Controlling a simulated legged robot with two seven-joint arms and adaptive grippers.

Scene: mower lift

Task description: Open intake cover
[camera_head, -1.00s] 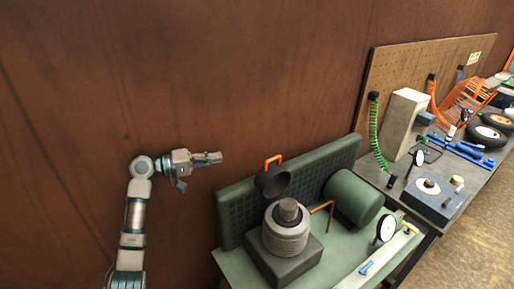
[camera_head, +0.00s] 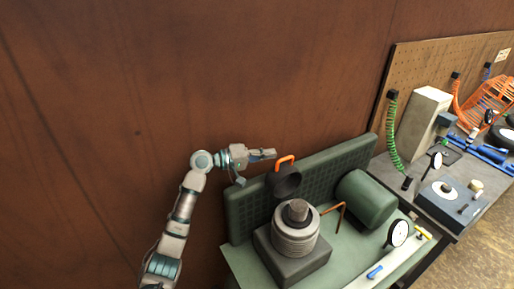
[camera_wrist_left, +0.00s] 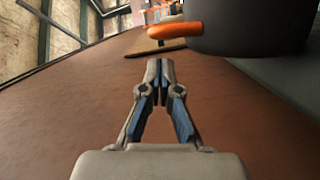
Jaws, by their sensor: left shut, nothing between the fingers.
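The intake cover (camera_head: 286,183) is a dark round cap with an orange handle (camera_head: 285,160), standing tilted up behind the ribbed grey cylinder (camera_head: 296,233) on the machine. My left gripper (camera_head: 268,154) is just left of the orange handle in the head view, apart from it as far as I can tell. In the left wrist view, my left gripper's fingers (camera_wrist_left: 158,72) are together and empty. The orange handle (camera_wrist_left: 176,31) and the dark cover (camera_wrist_left: 250,25) show above and to the right of the fingertips there. My right gripper is in neither view.
A green ribbed panel (camera_head: 335,165) stands behind the machine, and a green tank (camera_head: 366,198) lies to its right. A copper pipe (camera_head: 338,210) and a round gauge (camera_head: 398,233) are nearby. A brown wall (camera_head: 150,80) is behind my arm.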

